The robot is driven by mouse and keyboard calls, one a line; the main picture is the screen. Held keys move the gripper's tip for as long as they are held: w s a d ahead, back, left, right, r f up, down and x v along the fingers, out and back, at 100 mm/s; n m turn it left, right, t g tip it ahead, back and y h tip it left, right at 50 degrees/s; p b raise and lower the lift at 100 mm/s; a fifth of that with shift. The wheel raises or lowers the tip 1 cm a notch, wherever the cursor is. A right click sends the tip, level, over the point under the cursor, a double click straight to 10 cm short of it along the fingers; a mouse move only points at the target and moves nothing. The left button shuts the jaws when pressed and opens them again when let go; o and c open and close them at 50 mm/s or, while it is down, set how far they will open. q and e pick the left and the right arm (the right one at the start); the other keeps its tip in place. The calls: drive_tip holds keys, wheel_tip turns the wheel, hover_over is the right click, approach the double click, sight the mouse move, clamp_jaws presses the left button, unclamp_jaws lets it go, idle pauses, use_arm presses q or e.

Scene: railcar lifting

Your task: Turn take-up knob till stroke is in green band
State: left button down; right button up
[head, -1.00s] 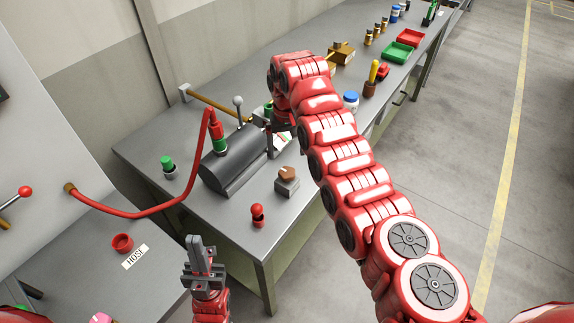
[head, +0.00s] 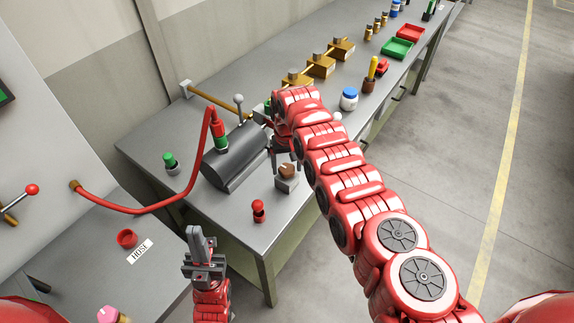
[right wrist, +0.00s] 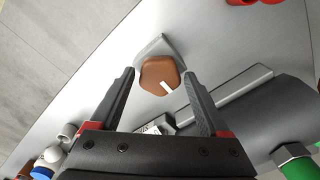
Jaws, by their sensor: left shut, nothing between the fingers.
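The brown take-up knob (head: 287,169) sits on a small grey block at the right edge of the bench, beside the dark grey cylinder (head: 236,160). In the right wrist view the knob (right wrist: 160,74) shows a white pointer mark. My right gripper (head: 285,158) is just above the knob in the head view. Its fingers (right wrist: 158,76) are open, one to each side of the knob; I cannot tell whether they touch it. My left gripper (head: 196,232) is shut and empty in front of the bench. No stroke scale with a green band is readable.
A red hose (head: 150,211) runs from the panel to the cylinder's red-and-green fitting. A small red piece (head: 259,210) stands on the bench front, and a green-capped one (head: 170,162) at left. Brass blocks (head: 322,65) and a blue-lidded jar (head: 349,98) lie beyond my right arm.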

drive_tip(key=c, duration=1.1)
drive_tip(key=shift+o, duration=0.2)
